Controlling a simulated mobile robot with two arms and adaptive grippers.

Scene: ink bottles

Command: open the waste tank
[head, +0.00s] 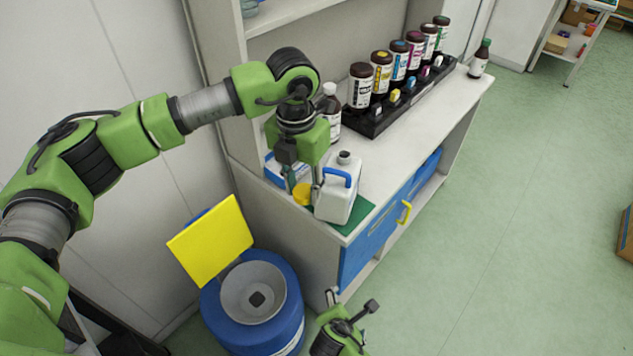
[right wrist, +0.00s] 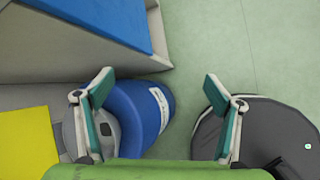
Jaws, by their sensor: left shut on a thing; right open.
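The blue drum (head: 294,318), seemingly the waste tank, stands on the floor left of the bench end. Its yellow lid (head: 212,242) is raised, and the grey funnel top (head: 240,298) is uncovered. The right wrist view shows the drum (right wrist: 154,118) and part of the lid (right wrist: 25,145). My left gripper (head: 303,183) is over the bench, shut on a small yellow cap (head: 303,194). It is beside a white jug (head: 338,200) with a blue handle and a dark neck opening. My right gripper (head: 351,303) is open and empty, right of the drum; its fingers (right wrist: 157,88) are spread.
The bench (head: 400,153) carries a black rack (head: 377,124) of several ink bottles, a brown bottle behind my left gripper and a lone bottle (head: 480,58) at the far end. A green mat (head: 354,219) lies under the jug.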

